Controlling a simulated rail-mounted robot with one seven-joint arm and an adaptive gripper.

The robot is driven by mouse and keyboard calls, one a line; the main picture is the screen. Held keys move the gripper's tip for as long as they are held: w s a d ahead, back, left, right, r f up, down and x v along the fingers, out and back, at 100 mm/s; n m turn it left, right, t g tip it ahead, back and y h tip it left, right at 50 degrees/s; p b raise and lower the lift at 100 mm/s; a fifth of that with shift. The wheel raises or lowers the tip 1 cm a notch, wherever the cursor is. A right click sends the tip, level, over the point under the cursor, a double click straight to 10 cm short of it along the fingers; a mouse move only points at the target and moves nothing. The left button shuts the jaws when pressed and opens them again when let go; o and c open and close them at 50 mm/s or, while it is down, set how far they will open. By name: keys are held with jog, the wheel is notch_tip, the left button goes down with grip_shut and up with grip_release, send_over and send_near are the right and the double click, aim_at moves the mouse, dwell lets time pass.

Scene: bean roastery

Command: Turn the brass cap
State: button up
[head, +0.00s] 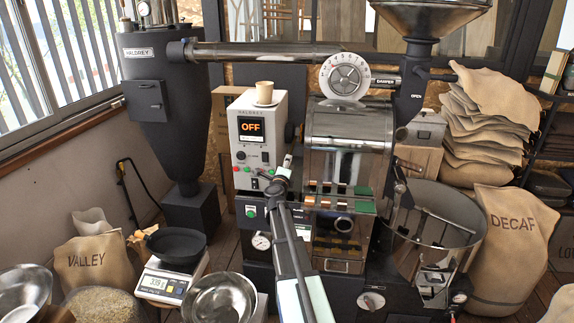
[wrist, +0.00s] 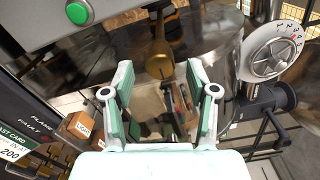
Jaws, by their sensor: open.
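In the wrist view a rounded brass-coloured piece, apparently the brass cap (wrist: 159,57), sits on the front of the shiny metal drum. A darker stem-like part shows above it. My gripper (wrist: 160,78) is open, with one pale green finger to the left of the brass piece and one to the right. Nothing is held between the fingers, and I cannot tell whether either touches the brass. In the head view my gripper (head: 282,174) is at the left edge of the roaster drum (head: 346,135), and the brass cap cannot be made out there.
The control box (head: 243,155) reading OFF stands left of the drum, with a paper cup (head: 264,92) on top. A green button (wrist: 78,13) is at upper left in the wrist view. A numbered damper dial (head: 345,76) is above the drum. The cooling bin (head: 436,215) stands to the right.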

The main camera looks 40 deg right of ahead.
jog(key=v, duration=0.9)
jog(key=shift+s+a, duration=0.2)
jog(key=shift+s, duration=0.05)
